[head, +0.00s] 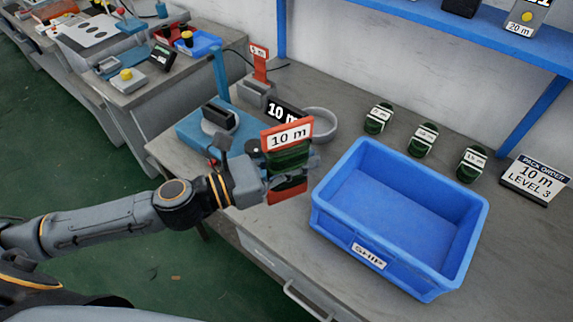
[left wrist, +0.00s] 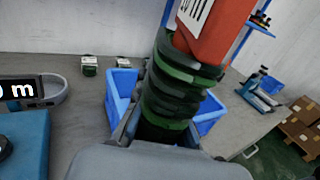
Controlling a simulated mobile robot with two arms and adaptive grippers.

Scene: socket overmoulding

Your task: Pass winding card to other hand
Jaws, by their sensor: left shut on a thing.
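The winding card (head: 287,135) is red-orange with a white "10 m" label and dark green cable (head: 288,157) wound round its middle. My left gripper (head: 292,172) is shut on it at the wound part. The card is held upright above the bench's front edge, left of the blue box. In the left wrist view the card's red end (left wrist: 222,32) rises above the green coils (left wrist: 172,95), which sit between the fingers. My right gripper is in neither view.
A blue "SHIP" box (head: 338,232) stands on the bench (head: 340,85), empty. Several green coils (head: 423,140) lie behind it, by a "PACK ORDER 10 m LEVEL 3" sign (head: 536,180). A blue winding machine (head: 190,130) with a "10 m" display (head: 284,110) stands behind my gripper.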

